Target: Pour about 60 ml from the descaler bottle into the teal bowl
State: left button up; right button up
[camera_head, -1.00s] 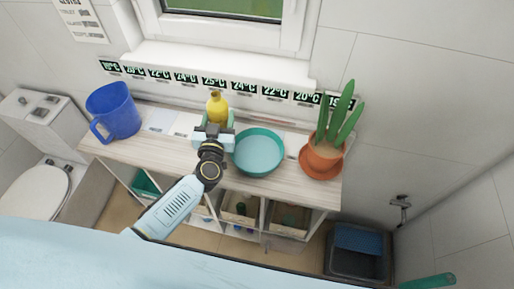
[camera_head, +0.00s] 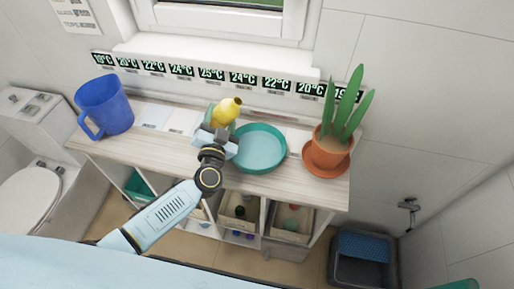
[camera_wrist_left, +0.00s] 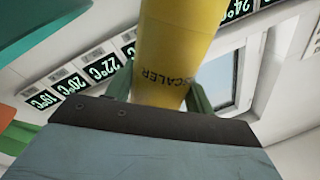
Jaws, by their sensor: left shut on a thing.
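The yellow descaler bottle (camera_head: 228,110) is held in my left gripper (camera_head: 219,122), above the cart top just left of the teal bowl. It is tilted, its open mouth pointing up and to the right. In the left wrist view the bottle (camera_wrist_left: 172,50) stands between the green fingers, with part of the lettering "SCALER" readable. The teal bowl (camera_head: 284,160) rests on the cart top beside the gripper, its inside looking empty. In the left wrist view a teal surface at the upper left (camera_wrist_left: 40,25) is probably the bowl. My right gripper is not in view.
A blue jug (camera_head: 107,106) stands at the cart's left end. A potted plant (camera_head: 326,155) on an orange saucer stands right of the bowl. A strip of temperature labels (camera_head: 210,74) runs along the wall behind. Bins with small items fill the shelves below.

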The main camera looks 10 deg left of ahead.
pick_arm(q)
jog(key=f+m+b, duration=0.1)
jog(key=m+b, duration=0.1)
jog(key=a+m+h+b, duration=0.1)
jog(key=m+b, duration=0.1)
jog(key=b, duration=0.1)
jog(key=shift+f+t, duration=0.4)
jog(key=shift+a+r+m, duration=0.15)
jog(key=shift+r+m, duration=0.1)
jog(key=shift+m, duration=0.25)
jog(key=shift+r+m, duration=0.15)
jog(key=shift+m, duration=0.25)
jog(key=shift+a+r+m+h+b, duration=0.15)
jog(key=shift+m+h+b, duration=0.1)
jog(key=shift+m+b, duration=0.35)
jog(key=shift+a+r+m+h+b, duration=0.15)
jog(key=shift+m+h+b, duration=0.1)
jog(key=shift+m+b, duration=0.35)
jog(key=shift+d+r+m+p, duration=0.1)
jog(key=shift+d+m+p, duration=0.15)
jog(key=shift+p, duration=0.4)
jog(key=shift+d, duration=0.1)
jog(key=shift+d+f+m+p, duration=0.2)
jog(key=shift+d+m+p, duration=0.2)
jog(key=shift+m+p, duration=0.55)
jog(key=shift+m+h+p, duration=0.3)
jog(key=shift+h+p, duration=0.1)
jog(key=shift+p, duration=0.2)
